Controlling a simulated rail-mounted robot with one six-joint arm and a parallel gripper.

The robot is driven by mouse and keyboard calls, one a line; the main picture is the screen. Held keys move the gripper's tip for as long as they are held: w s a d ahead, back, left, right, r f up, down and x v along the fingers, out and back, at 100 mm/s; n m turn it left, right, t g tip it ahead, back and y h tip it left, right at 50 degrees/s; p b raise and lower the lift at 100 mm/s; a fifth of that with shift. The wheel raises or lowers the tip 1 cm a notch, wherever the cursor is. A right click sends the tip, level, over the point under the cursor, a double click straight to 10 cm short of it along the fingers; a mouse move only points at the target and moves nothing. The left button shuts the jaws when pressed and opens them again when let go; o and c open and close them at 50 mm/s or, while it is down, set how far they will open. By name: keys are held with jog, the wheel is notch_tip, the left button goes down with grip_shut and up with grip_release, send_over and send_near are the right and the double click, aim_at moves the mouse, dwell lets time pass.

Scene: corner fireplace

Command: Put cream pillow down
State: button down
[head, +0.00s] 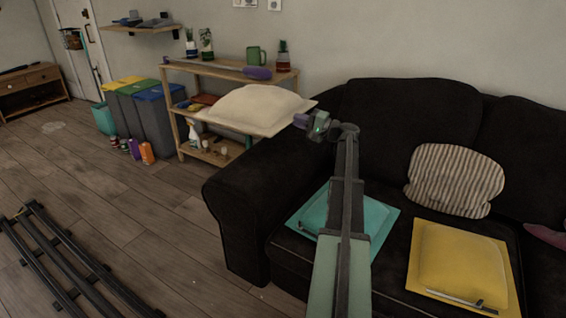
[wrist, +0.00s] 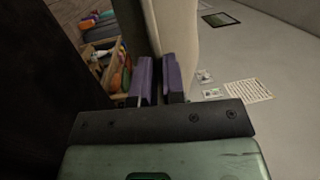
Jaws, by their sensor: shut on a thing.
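The cream pillow (head: 255,108) is held in the air over the left arm of the dark sofa, lying roughly flat with its left end reaching out in front of the wooden shelf. My gripper (head: 301,121) is shut on the pillow's right corner. In the wrist view my gripper's purple fingers (wrist: 159,80) close on the edge of the cream pillow (wrist: 177,30), which fills the upper middle. The pillow's underside is hidden in the head view.
The dark sofa (head: 240,190) carries a teal pillow (head: 322,216), a yellow pillow (head: 460,262) and a striped pillow (head: 455,180). A wooden shelf (head: 222,72) and bins (head: 160,122) stand behind at left. Floor at left (head: 130,205) is open, with a dark rail (head: 65,262).

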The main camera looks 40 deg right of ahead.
notch_tip(320, 180, down, 19)
jog(key=b, duration=1.7)
jog(key=c, duration=1.6)
grip_release()
jog(key=o, duration=0.4)
jog(key=shift+r, duration=0.1)
jog(key=b+v, duration=0.1)
jog(key=v, duration=1.1)
jog(key=shift+b, duration=0.35)
